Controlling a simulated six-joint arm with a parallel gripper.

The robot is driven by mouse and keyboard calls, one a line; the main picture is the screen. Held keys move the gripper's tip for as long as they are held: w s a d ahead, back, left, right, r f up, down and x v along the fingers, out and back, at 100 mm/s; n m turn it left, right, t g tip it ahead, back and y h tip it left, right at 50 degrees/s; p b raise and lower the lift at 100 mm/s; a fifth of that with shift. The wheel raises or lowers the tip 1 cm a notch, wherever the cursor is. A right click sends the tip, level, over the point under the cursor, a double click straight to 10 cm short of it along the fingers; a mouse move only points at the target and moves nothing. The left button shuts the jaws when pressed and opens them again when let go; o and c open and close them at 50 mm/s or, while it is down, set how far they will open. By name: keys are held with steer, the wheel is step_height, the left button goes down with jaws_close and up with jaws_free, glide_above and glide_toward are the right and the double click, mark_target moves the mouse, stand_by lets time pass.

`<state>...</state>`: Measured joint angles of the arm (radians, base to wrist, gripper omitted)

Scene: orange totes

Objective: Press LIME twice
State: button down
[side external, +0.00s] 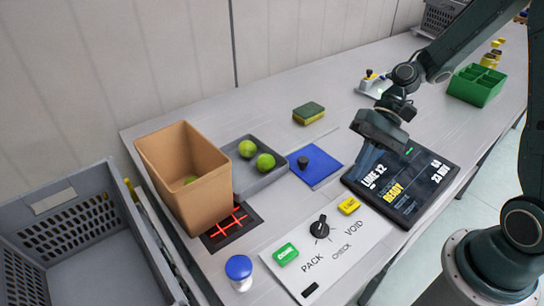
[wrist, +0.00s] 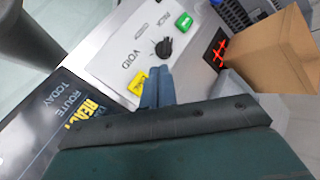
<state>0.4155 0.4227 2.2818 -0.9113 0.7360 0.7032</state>
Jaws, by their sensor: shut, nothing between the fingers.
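A yellow button (side external: 348,205) with small dark lettering sits on the white control panel (side external: 326,262), near the screen; I cannot read the lettering for certain. It also shows in the wrist view (wrist: 138,83), just left of my fingertips. My gripper (side external: 378,132) hangs above the screen, apart from the panel, up and to the right of the yellow button. In the wrist view my gripper (wrist: 157,85) has its two blue-grey fingers together with nothing between them.
The panel also holds a black knob (side external: 320,227) and a green button (side external: 285,254). A blue-topped round button (side external: 239,269) stands beside it. A cardboard box (side external: 185,172), a grey tray (side external: 254,177) with limes, and a blue mat (side external: 316,166) lie further left.

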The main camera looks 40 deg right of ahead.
mark_target(352, 201)
steer(key=shift+f, duration=3.35)
steer(key=shift+f, duration=0.9)
stand_by(0.7)
steer(key=shift+r, duration=0.95)
steer(key=shift+r, duration=2.5)
